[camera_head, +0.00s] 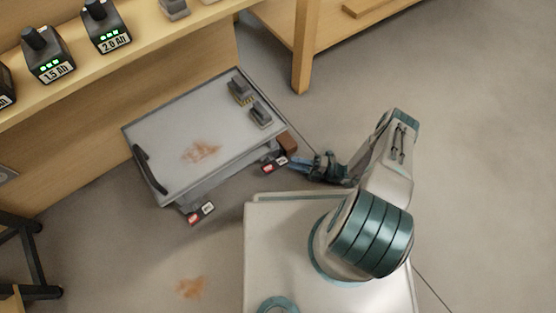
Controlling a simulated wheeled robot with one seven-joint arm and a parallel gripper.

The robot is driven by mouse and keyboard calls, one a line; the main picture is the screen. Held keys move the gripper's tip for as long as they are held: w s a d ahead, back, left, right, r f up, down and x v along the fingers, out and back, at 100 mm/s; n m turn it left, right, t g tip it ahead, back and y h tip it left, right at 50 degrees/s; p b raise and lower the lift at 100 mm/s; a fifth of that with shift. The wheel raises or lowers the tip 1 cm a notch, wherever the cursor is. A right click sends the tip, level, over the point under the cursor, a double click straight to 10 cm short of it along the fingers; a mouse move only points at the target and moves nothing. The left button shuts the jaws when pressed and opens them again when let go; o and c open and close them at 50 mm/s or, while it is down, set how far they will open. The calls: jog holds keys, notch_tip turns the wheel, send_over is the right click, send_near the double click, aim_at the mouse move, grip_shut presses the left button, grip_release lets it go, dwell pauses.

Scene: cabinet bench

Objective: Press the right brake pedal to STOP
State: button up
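A grey cart (190,125) stands on the floor in front of the wooden bench. Two brake pedals with red and dark labels stick out low on its near side. The right brake pedal (272,166) is near the cart's right corner, and the left brake pedal (201,213) is below the handle end. My gripper (297,164) is low, just right of the right pedal, its fingers pointing left toward it. The fingers look very close to the pedal; I cannot tell whether they touch. The finger gap is too small to make out, and the label text is unreadable.
A black handle (150,170) is on the cart's left end. The bench shelf (150,50) holds batteries (48,58). A dark stand (30,260) is at lower left. Floor at right is clear.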

aim_at(278, 159)
jog(key=b+x, duration=0.1)
jog(key=x, duration=0.6)
jog(key=shift+a, duration=0.1)
